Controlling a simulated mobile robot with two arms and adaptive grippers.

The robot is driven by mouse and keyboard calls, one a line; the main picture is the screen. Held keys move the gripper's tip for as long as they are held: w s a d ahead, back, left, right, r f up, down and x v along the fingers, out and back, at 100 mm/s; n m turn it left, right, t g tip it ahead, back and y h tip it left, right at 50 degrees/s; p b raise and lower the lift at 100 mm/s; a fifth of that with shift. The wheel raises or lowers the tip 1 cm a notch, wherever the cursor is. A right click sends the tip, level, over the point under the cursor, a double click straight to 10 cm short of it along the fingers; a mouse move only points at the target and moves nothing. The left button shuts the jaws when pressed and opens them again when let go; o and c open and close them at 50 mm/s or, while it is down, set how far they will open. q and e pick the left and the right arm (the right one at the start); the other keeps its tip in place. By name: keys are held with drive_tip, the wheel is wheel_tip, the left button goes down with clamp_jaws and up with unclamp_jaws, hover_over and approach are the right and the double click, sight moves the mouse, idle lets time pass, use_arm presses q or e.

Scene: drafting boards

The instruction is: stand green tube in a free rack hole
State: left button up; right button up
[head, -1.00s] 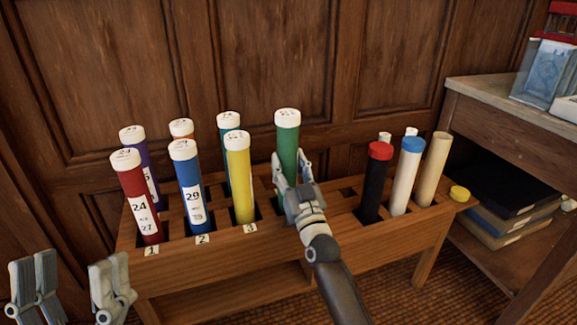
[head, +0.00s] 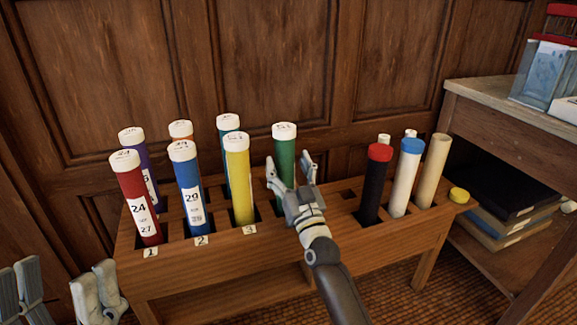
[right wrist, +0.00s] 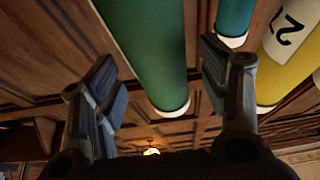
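The green tube (head: 284,153) with a white cap stands upright in the back row of the wooden rack (head: 185,275). Its lower end is hidden behind my right gripper in the head view. My right gripper (head: 292,170) is open, with one finger on each side of the tube. In the right wrist view the green tube (right wrist: 150,50) runs between the spread fingers, with gaps beside it. My left gripper (head: 64,287) is open and empty at the lower left, in front of the rack's left end.
Red, blue and yellow tubes (head: 239,180) stand in the front row, with purple, orange and teal ones behind. Black, white and tan tubes (head: 433,172) fill the right end, near a yellow cap (head: 459,194). A side table (head: 500,118) stands at the right.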

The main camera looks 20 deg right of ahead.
drive_tip(key=shift+a+f+g, duration=0.2)
drive_tip(key=shift+f+g, duration=0.1)
drive_tip(key=shift+f, duration=0.95)
drive_tip(key=shift+s+f, duration=0.1)
drive_tip(key=shift+f, duration=0.05)
drive_tip(key=r+v, duration=0.1)
drive_tip(key=v, duration=1)
drive_tip(key=shift+s+d+r, duration=0.15)
drive_tip(key=shift+s+r, duration=0.1)
drive_tip(key=shift+r, duration=0.15)
drive_tip(key=shift+r, duration=0.1)
